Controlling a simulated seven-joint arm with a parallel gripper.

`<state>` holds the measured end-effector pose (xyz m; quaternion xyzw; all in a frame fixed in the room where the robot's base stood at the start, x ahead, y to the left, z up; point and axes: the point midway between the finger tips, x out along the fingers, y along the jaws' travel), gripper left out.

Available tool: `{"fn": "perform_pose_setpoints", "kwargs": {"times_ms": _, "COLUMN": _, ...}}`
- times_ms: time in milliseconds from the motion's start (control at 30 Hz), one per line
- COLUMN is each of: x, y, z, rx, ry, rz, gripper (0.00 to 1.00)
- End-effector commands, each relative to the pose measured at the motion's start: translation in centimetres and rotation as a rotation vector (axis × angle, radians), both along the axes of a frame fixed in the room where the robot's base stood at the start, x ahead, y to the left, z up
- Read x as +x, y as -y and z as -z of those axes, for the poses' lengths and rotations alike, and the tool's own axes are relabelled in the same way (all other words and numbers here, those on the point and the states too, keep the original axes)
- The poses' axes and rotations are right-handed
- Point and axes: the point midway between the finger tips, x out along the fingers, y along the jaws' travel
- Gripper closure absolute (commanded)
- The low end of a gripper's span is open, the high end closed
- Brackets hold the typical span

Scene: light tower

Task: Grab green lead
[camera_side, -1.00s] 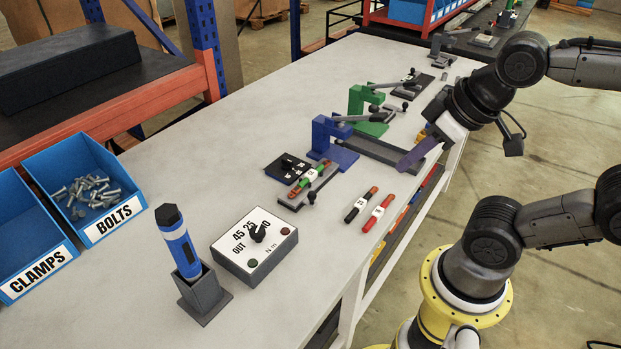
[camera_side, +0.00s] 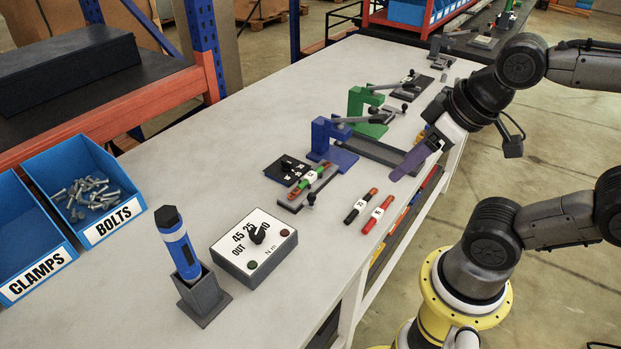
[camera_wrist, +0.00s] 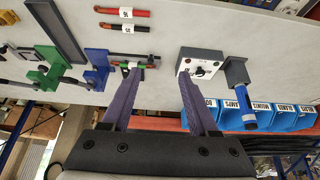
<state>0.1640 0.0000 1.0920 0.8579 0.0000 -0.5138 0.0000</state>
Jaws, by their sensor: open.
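The green lead (camera_side: 313,176), with a white label and reddish ends, lies on a small grey fixture with a clamp handle, between the blue stand and the dial box. In the wrist view the green lead (camera_wrist: 126,66) is near the left fingertip and partly hidden by it. My gripper (camera_side: 398,174) has purple fingers and hangs near the bench's right edge in the side view, apart from the lead. In the wrist view my gripper (camera_wrist: 160,76) is open with nothing between its fingers.
A black lead (camera_side: 360,206) and a red lead (camera_side: 378,214) lie near the bench edge. A blue stand (camera_side: 325,140) and a green stand (camera_side: 362,105) are beyond the fixture. A dial box (camera_side: 254,246) and a holder (camera_side: 204,295) with a blue tool stand nearer.

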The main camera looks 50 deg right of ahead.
Motion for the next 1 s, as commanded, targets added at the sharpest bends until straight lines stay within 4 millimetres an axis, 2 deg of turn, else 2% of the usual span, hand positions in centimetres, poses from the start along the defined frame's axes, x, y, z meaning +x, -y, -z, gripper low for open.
{"fn": "perform_pose_setpoints", "kwargs": {"times_ms": 233, "x": 0.0, "y": 0.0, "z": 0.0, "rx": 0.004, "ry": 0.000, "rz": 0.008, "gripper": 0.40}}
{"fn": "perform_pose_setpoints", "kwargs": {"times_ms": 367, "x": -0.1, "y": 0.0, "z": 0.0, "rx": 0.046, "ry": -0.006, "rz": 0.086, "gripper": 0.40}}
{"fn": "perform_pose_setpoints", "kwargs": {"times_ms": 467, "x": 0.3, "y": 0.0, "z": -1.2, "rx": 0.111, "ry": 0.011, "rz": 0.205, "gripper": 0.40}}
{"fn": "perform_pose_setpoints", "kwargs": {"times_ms": 567, "x": 1.8, "y": 0.0, "z": -3.0, "rx": 0.190, "ry": 0.017, "rz": 0.351, "gripper": 0.40}}
{"fn": "perform_pose_setpoints", "kwargs": {"times_ms": 667, "x": 4.1, "y": 0.3, "z": -4.7, "rx": 0.268, "ry": -0.002, "rz": 0.516, "gripper": 0.40}}
{"fn": "perform_pose_setpoints", "kwargs": {"times_ms": 800, "x": 8.7, "y": 1.0, "z": -6.2, "rx": 0.367, "ry": -0.050, "rz": 0.775, "gripper": 0.40}}
{"fn": "perform_pose_setpoints", "kwargs": {"times_ms": 900, "x": 12.4, "y": 1.8, "z": -6.4, "rx": 0.419, "ry": -0.093, "rz": 0.955, "gripper": 0.40}}
{"fn": "perform_pose_setpoints", "kwargs": {"times_ms": 1000, "x": 16.2, "y": 2.9, "z": -5.6, "rx": 0.455, "ry": -0.137, "rz": 1.125, "gripper": 0.40}}
